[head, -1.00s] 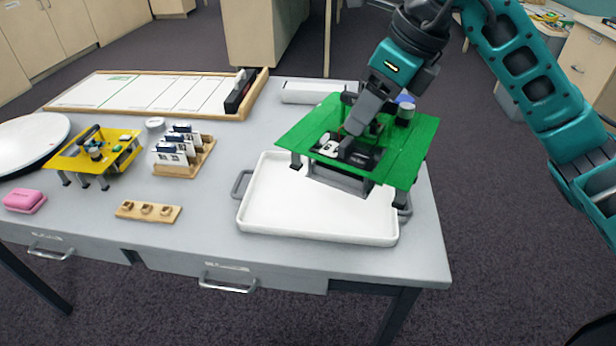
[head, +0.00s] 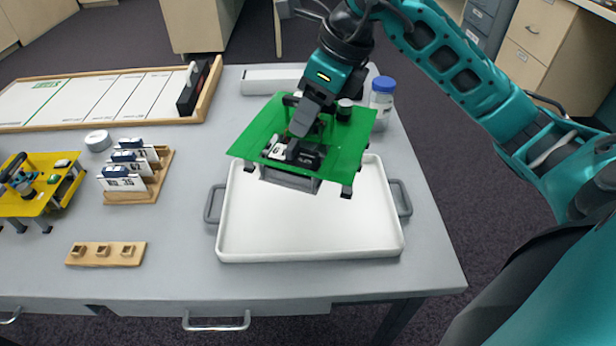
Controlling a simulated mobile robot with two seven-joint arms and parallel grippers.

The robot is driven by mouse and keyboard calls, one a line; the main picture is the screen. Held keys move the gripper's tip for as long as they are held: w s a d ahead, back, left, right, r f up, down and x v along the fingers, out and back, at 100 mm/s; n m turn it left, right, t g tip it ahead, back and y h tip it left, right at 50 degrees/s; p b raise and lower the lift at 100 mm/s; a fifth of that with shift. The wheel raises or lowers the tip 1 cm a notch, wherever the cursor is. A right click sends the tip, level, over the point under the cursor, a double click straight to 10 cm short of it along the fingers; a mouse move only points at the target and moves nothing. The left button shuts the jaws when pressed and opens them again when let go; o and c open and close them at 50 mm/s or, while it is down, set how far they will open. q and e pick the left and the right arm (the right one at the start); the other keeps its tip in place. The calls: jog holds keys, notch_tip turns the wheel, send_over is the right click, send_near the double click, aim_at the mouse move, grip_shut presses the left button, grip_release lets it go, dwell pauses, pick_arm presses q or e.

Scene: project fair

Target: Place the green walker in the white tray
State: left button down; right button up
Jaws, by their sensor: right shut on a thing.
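The green walker (head: 346,148) is a flat green plate with dark legs and black and white parts on top. My right gripper (head: 303,128) is shut on it, on the upper parts near the plate's middle. The walker is above the back part of the white tray (head: 310,225), and its legs seem to hang over the tray; whether any leg touches is not clear. The tray lies on the grey table with a grey handle at each side, and its visible floor is empty. My left gripper is not in view.
A yellow walker (head: 38,195) stands at the left. A wooden card holder (head: 150,180), a wooden block with holes (head: 106,254) and a tape roll (head: 98,140) lie left of the tray. A blue-capped jar (head: 382,97) stands behind the walker. A whiteboard strip (head: 95,98) lies at the back left.

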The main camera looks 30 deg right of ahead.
aim_at(311, 147)
notch_tip(311, 147, down, 8)
jog(key=shift+r+b, duration=0.1)
jog(key=shift+b, duration=0.55)
jog(key=shift+f, duration=0.85)
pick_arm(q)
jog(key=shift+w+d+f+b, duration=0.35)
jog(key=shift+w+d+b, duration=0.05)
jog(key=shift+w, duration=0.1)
pick_arm(e)
notch_tip(311, 147, down, 4)
jog(key=shift+r, duration=0.25)
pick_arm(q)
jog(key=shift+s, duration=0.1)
